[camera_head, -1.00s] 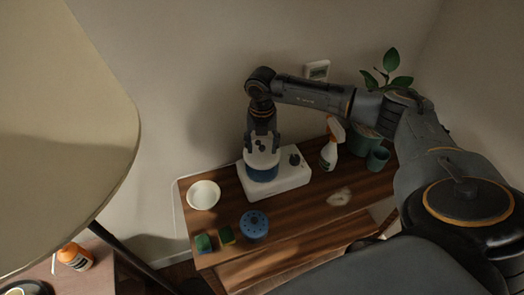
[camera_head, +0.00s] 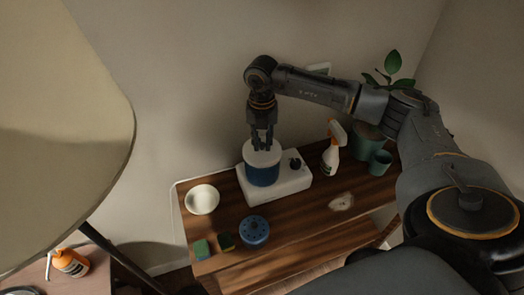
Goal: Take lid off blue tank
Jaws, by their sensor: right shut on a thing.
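The blue tank (camera_head: 262,176) stands on a white base unit (camera_head: 292,182) with a dark knob, on the wooden table. The round white lid (camera_head: 262,156) is over the tank's top; I cannot tell whether there is a gap between them. My right gripper (camera_head: 262,146) points straight down from above and is shut on the lid near its middle. The fingertips partly hide the lid's grip point. My left gripper is not in view.
On the wooden table (camera_head: 290,229) are a white bowl (camera_head: 202,199), a blue round holed object (camera_head: 254,231), sponges (camera_head: 202,249), a spray bottle (camera_head: 331,152) and a green cup (camera_head: 380,162). A potted plant (camera_head: 391,73) stands behind my arm. A large lampshade (camera_head: 60,130) fills the left.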

